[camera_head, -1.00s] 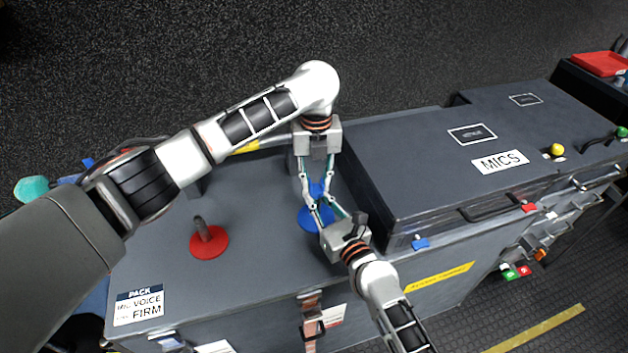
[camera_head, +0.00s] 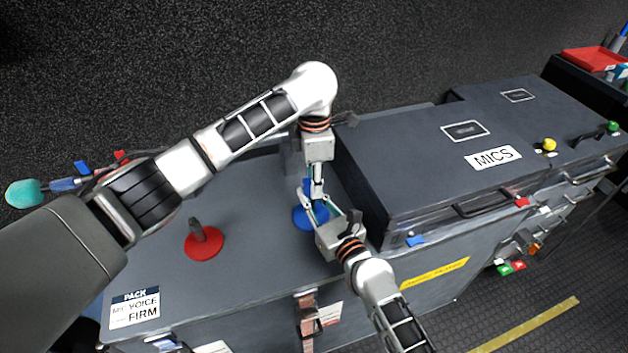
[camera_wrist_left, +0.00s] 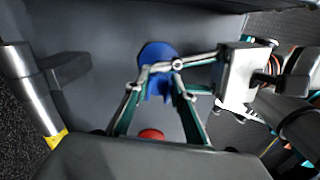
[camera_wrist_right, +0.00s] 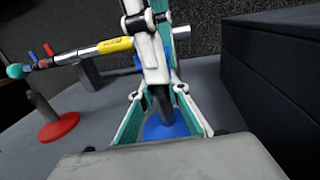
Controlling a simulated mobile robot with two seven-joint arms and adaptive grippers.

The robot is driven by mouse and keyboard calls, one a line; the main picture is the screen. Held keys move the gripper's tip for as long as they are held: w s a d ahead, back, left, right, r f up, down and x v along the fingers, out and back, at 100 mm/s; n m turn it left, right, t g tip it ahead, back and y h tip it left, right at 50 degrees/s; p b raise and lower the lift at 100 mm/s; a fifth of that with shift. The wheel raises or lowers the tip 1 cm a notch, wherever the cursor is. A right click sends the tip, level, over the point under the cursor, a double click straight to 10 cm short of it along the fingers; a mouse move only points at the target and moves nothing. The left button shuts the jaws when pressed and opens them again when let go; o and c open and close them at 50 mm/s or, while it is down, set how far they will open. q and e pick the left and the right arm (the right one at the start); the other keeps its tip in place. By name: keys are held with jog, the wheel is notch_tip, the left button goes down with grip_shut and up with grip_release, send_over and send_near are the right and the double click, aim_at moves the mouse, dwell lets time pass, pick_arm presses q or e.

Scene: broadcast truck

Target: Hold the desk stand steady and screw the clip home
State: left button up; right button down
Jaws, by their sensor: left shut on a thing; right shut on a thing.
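The blue desk stand has a round blue base (camera_head: 302,219) that stands flat on the grey case top; its dark post (camera_wrist_right: 161,98) shows in the right wrist view. My right gripper (camera_head: 322,207) is shut on the post, low over the base. A blue clip (camera_head: 307,186) is at the post's top, mostly hidden behind my left gripper (camera_head: 316,196). My left gripper points down from above and is shut on the clip. In the left wrist view its fingertips (camera_wrist_left: 162,68) cover part of the blue. The thread between clip and post is hidden.
A red stand (camera_head: 203,243) with a dark post is left of the blue one. The raised MICS case (camera_head: 420,165) walls the right side close by. A microphone with a teal head (camera_head: 24,193) lies behind my left arm. Case top near the front is clear.

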pick_arm(q)
jog(key=o, duration=1)
jog(key=shift+r, duration=2.3)
